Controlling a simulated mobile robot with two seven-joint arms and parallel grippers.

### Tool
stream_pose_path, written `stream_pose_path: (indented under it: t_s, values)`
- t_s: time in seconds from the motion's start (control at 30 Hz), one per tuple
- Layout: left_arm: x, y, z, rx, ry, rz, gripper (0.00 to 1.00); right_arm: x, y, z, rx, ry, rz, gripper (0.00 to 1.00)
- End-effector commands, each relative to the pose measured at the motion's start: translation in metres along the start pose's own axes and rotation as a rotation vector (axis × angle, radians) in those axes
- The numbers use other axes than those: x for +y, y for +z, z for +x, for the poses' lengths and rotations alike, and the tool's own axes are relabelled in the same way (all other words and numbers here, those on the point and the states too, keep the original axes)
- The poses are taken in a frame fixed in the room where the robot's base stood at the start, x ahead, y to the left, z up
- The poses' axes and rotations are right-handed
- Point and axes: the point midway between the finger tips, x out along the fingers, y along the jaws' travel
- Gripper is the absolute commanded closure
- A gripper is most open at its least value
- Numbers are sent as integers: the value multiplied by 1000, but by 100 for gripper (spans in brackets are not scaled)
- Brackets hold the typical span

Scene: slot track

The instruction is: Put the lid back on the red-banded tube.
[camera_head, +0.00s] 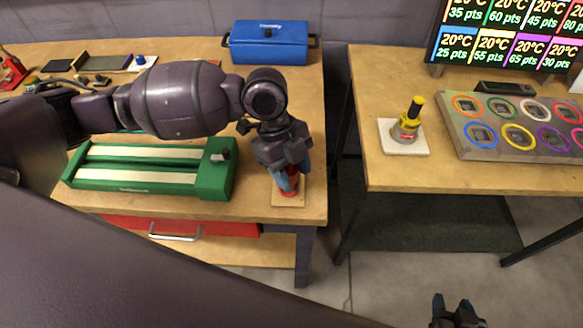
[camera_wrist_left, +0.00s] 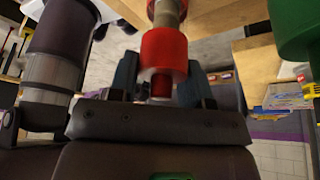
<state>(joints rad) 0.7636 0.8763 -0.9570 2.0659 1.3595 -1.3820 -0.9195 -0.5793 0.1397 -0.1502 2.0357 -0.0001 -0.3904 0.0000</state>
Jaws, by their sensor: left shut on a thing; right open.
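My left gripper (camera_head: 288,172) points down over the right end of the left table, its blue fingers closed around a red piece (camera_head: 289,186). In the left wrist view, a wide red band (camera_wrist_left: 163,50) with a tan-grey stem (camera_wrist_left: 168,13) shows just past the fingers. A narrower dark red part (camera_wrist_left: 162,87) is between the blue fingers. I cannot tell whether this part is the lid or the tube's own end. Below the gripper in the head view is a small wooden pad (camera_head: 291,204). My right gripper (camera_head: 457,310) is open and empty over the floor.
A green slotted track box (camera_head: 205,185) stands left of the pad, and a blue case (camera_head: 269,44) at the back. A gap separates the tables.

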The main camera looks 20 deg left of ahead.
Motion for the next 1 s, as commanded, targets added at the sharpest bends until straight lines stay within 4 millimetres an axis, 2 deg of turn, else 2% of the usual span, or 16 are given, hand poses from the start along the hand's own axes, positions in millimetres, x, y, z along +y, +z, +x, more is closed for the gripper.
stream_pose_path:
  t_s: [0.9,0.93,1.0]
  values:
    - [0,0,0,0,0,0,77,2,-5,-2,6,0,-7,52]
    - [0,0,0,0,0,0,53,2,-6,-2,6,0,-6,52]
    - [0,0,0,0,0,0,42,1,-6,-2,6,1,-2,52]
